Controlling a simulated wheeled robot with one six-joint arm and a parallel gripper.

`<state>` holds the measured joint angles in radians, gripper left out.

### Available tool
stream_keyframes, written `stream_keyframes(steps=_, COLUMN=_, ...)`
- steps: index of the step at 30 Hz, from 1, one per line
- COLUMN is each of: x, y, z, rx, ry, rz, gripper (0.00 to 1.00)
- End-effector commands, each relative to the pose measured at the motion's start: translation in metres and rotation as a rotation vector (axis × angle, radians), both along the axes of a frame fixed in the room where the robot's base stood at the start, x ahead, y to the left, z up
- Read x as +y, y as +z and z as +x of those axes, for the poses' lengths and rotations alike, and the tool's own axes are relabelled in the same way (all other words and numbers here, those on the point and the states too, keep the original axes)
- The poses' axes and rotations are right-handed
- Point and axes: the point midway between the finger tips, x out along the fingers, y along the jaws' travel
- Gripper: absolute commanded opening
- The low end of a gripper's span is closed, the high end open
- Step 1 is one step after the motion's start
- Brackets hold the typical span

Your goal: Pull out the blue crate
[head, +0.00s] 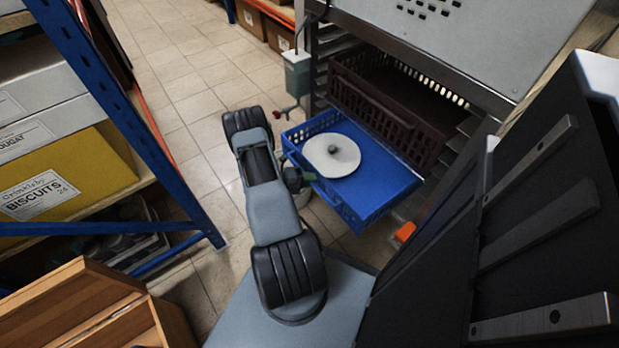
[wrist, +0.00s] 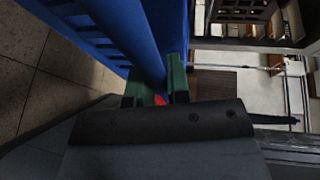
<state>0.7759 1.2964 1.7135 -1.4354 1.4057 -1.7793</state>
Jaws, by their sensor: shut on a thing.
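The blue crate (head: 385,192) juts out of the metal rack toward me in the head view, with a white disc-shaped lid with a dark knob (head: 331,155) lying in it. My gripper (head: 303,180) is at the crate's near left side, partly hidden by my arm. In the wrist view, my gripper's green fingers (wrist: 159,88) are closed on a rounded blue part of the blue crate (wrist: 104,32). How far the crate's back end still sits in the rack is hard to tell.
A dark brown crate (head: 385,112) sits in the rack above and behind the blue one. A blue-framed shelf (head: 130,110) with boxes stands at the left. A wooden box (head: 85,305) is at the lower left.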

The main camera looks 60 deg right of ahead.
Motion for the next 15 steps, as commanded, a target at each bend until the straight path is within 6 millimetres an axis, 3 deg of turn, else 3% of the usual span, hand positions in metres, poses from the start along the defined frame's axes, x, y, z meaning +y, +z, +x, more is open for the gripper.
stream_keyframes(steps=6, x=0.0000, y=0.0001, z=0.0011, rx=-0.002, ry=0.003, rz=-0.002, gripper=0.00)
stream_keyframes(steps=7, x=0.0000, y=0.0001, z=0.0011, rx=-0.002, ry=0.003, rz=-0.002, gripper=0.19)
stream_keyframes(steps=15, x=0.0001, y=0.0001, z=0.0006, rx=-0.001, ry=0.002, rz=-0.001, gripper=0.42)
